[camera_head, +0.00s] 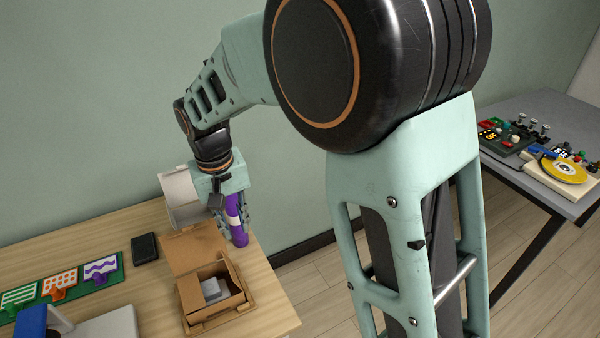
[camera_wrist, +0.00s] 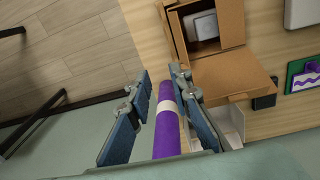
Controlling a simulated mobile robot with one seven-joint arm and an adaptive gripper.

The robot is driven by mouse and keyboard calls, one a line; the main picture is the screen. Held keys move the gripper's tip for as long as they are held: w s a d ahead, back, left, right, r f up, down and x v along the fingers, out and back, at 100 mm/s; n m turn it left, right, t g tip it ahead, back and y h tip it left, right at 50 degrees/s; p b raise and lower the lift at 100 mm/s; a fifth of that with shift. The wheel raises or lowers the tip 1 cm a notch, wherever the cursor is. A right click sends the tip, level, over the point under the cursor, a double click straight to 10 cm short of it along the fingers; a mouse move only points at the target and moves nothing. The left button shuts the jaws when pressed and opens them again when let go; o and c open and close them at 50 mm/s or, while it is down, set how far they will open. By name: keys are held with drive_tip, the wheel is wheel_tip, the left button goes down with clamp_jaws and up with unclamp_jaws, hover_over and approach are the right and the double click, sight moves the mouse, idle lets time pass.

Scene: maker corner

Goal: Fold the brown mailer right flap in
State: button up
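The brown mailer (camera_head: 192,322) is an open cardboard box on the table, with a grey item (camera_head: 212,290) inside. Its large lid panel (camera_head: 196,247) stands open at the back and also shows in the wrist view (camera_wrist: 232,74). A narrow right flap (camera_head: 242,283) stands at the box's right side; in the wrist view it appears on the left (camera_wrist: 177,36). My gripper (camera_wrist: 161,76) is open behind the mailer, near the table's edge. A purple tube with a white band (camera_wrist: 166,135) lies between its fingers in the wrist view, with a visible gap at the left finger.
A white box or holder (camera_head: 178,192) stands behind the mailer. A black flat item (camera_head: 145,248) and a green board with patterned pieces (camera_head: 62,287) lie to the left. The table edge (camera_head: 275,270) is close on the right. A grey table (camera_head: 520,165) with gadgets stands farther right.

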drive_tip(key=w+d+r+m+t+y, duration=0.1)
drive_tip(key=w+d+r, duration=0.2)
drive_tip(key=d, duration=0.4)
drive_tip(key=w+d+r+p, duration=0.1)
drive_tip(key=w+d+r, duration=0.3)
drive_tip(key=d, duration=0.3)
drive_tip(key=shift+d+m+t+y, duration=0.3)
drive_tip(key=shift+m+t+y, duration=0.1)
drive_tip(key=n+g+h+b, duration=0.1)
drive_tip(key=n+h+b, duration=0.1)
drive_tip(key=h+b, duration=0.25)
approach(228, 264)
drive_tip(key=x, duration=0.5)
drive_tip(key=b+x, duration=0.1)
drive_tip(key=x, duration=0.3)
drive_tip(key=shift+s+d+f, duration=0.15)
drive_tip(key=shift+s+f, duration=0.05)
drive_tip(key=shift+f, duration=0.2)
clamp_jaws()
